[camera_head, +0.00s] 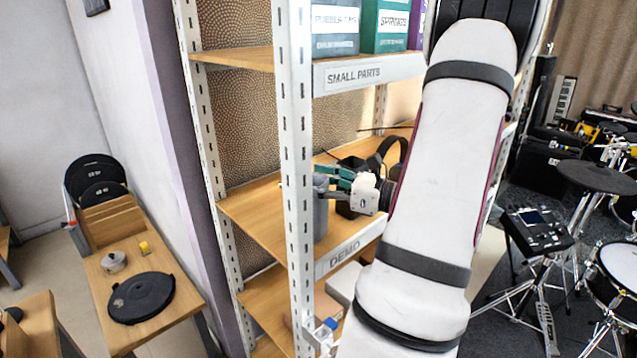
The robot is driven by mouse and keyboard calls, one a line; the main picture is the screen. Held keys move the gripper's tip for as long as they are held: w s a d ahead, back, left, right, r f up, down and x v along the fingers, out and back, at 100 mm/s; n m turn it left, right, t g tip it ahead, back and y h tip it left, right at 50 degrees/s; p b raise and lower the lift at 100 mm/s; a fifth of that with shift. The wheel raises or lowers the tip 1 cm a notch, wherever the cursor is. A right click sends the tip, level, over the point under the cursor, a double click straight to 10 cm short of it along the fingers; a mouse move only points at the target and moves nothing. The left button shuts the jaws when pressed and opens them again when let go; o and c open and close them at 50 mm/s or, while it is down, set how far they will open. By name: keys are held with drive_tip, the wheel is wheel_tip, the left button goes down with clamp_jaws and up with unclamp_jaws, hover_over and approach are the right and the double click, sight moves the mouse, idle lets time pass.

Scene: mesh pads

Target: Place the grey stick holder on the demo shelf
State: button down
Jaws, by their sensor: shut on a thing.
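The grey stick holder (321,216) is an upright grey cup shape behind the shelf's front post, which hides part of it. The front strip reads DEMO (345,256).
A white slotted post (294,130) stands just left of the holder. The SMALL PARTS shelf (355,75) is above. The demo board's left part is clear.

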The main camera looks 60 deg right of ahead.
drive_tip(key=shift+f, duration=0.15)
drive_tip(key=c, duration=0.6)
unclamp_jaws()
drive_tip(key=shift+c, duration=0.2)
drive_tip(key=shift+s+r, duration=0.1)
drive_tip(key=shift+r, duration=0.1)
drive_tip(key=s+d, duration=0.1)
drive_tip(key=s, duration=1)
drive_tip(key=shift+s+d, duration=0.35)
drive_tip(key=shift+d, duration=0.05)
